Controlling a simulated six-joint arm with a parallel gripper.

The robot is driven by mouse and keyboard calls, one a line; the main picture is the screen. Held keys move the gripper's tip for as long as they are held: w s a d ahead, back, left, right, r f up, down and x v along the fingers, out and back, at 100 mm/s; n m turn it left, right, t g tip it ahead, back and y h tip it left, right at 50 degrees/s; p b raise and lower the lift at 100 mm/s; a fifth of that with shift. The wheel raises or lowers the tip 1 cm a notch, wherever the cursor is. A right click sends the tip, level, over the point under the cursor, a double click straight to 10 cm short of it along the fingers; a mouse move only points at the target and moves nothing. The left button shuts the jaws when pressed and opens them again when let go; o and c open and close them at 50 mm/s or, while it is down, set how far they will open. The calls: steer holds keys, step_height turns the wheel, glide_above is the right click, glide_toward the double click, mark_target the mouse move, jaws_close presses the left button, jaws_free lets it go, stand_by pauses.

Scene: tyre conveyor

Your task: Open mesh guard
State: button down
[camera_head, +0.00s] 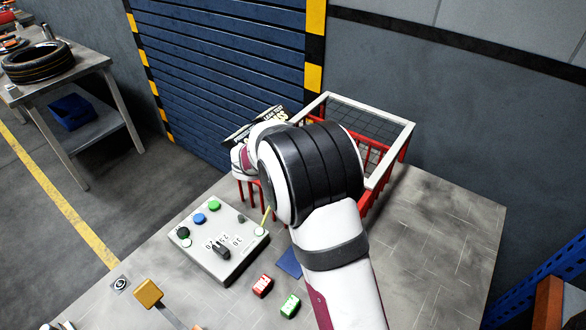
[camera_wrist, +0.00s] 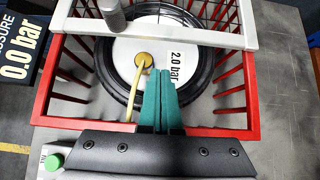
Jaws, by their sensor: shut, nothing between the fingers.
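The mesh guard (camera_head: 408,137) is a white-framed lid with dark wire mesh over a red barred cage (camera_head: 402,153). In the wrist view its white near bar (camera_wrist: 190,37) crosses above the cage, with a grey cylindrical handle (camera_wrist: 113,16) at its left. The cage's nearer part shows uncovered there; I cannot tell how far the guard is raised. My gripper (camera_wrist: 163,72) has teal fingers, shut and empty, in front of the white bar and right of the handle. It appears apart from both. My arm hides the gripper and much of the cage in the head view.
A tyre (camera_wrist: 108,75) with a white "2.0 bar" hub lies in the cage, with a brass fitting (camera_wrist: 144,60) and yellow hose. A control box (camera_head: 215,240), red block (camera_head: 262,286) and green block (camera_head: 290,306) stand nearby. The table's right side is clear.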

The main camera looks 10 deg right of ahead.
steer(key=shift+w+d+f, duration=0.25)
steer(key=shift+w+d, duration=0.65)
steer(key=shift+d, duration=0.05)
steer(key=shift+w+d+f, duration=0.25)
steer(key=shift+w+d, duration=0.65)
steer(key=shift+w+d, duration=1.65)
steer(key=shift+w, duration=0.05)
